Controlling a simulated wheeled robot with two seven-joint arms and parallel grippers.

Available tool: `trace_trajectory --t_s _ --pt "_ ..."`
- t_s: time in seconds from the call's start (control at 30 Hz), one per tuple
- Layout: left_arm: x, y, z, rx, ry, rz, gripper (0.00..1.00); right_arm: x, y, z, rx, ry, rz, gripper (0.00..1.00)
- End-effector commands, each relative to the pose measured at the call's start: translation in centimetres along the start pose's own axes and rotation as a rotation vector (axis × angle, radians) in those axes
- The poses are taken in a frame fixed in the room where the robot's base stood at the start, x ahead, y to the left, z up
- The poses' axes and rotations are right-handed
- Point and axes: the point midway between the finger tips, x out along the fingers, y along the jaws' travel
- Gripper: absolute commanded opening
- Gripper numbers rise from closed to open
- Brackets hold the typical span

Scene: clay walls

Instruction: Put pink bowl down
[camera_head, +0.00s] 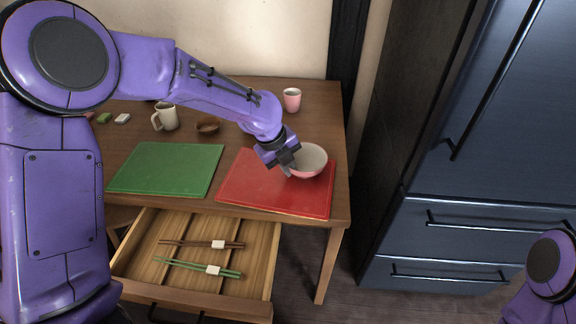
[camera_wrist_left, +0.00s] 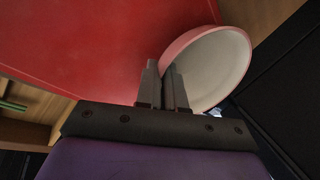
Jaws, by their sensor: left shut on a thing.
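The pink bowl (camera_head: 312,160) has a pale inside and is at the right part of the red mat (camera_head: 262,194) in the head view. My left gripper (camera_head: 288,169) is shut on the bowl's left rim. In the left wrist view the bowl (camera_wrist_left: 215,68) shows tilted, with the gripper's fingers (camera_wrist_left: 165,88) closed on its wall over the red mat (camera_wrist_left: 80,45). I cannot tell whether the bowl's base touches the mat. Of my right arm, only a part shows at the lower right of the head view; its gripper is not seen.
A green mat (camera_head: 165,168) lies left of the red one on the wooden table (camera_head: 130,128). A pink cup (camera_head: 292,99), a mug (camera_head: 167,117) and a small brown bowl (camera_head: 207,127) stand behind. An open drawer (camera_head: 190,290) holds chopsticks. A dark fridge (camera_head: 490,130) stands right.

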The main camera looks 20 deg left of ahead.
Motion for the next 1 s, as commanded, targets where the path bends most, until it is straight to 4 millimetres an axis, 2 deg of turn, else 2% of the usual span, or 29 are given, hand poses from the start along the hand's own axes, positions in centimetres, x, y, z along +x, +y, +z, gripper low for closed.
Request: trace_trajectory --t_s 0.03,0.13,0.4,0.5,0.57,0.8,1.0 --pt "0.2 0.1 0.0 -0.001 0.001 0.000 0.00 0.1 0.0 0.0 0.000 0.000 0.000 0.43" --pt "0.2 0.1 0.0 -0.001 0.001 0.001 0.33 0.0 0.0 0.0 0.000 0.000 0.000 0.43" --pt "0.1 0.1 0.0 -0.001 0.001 0.001 0.33 0.0 0.0 0.0 0.000 0.000 0.000 0.43" --pt "-0.6 -0.1 0.0 0.000 0.000 -0.002 0.33 -0.1 0.0 -0.1 0.000 0.000 0.000 0.43" --pt "-1.7 -0.2 0.0 -0.001 0.000 -0.003 0.33 -0.3 0.0 -0.1 0.000 0.000 0.000 0.43" --pt "-8.0 -0.2 0.0 0.000 -0.001 -0.004 0.33 -1.1 0.1 -0.5 0.000 0.000 0.000 0.43" --pt "-11.4 -0.1 0.0 0.000 0.000 -0.002 0.33 -1.5 0.1 -0.6 0.000 0.000 0.000 0.43"
